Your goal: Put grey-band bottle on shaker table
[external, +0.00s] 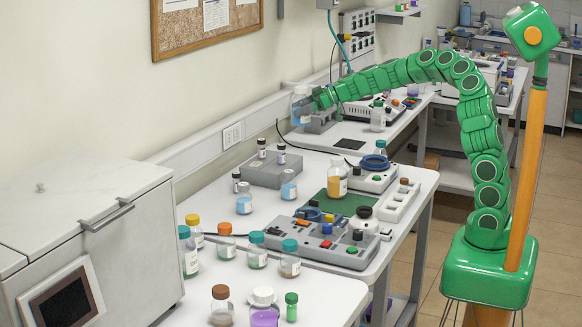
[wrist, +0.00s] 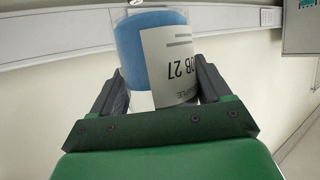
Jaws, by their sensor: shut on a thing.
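My gripper (external: 314,99) is shut on a clear bottle of blue liquid (external: 301,106), held upright in the air near the wall. In the wrist view the bottle (wrist: 140,45) sits between the two dark fingers of my gripper (wrist: 160,88), with a white label facing me, its text upside down. I cannot make out a grey band on it. Two similar bottles with blue contents, one at the left (external: 244,198) and one at the right (external: 288,186), stand on the middle bench. I cannot tell for certain which device is the shaker table.
A grey block (external: 320,122) is below the held bottle at the wall. A green mat (external: 340,205) bears an orange-filled bottle (external: 337,181). A white cabinet (external: 110,240) stands at the left.

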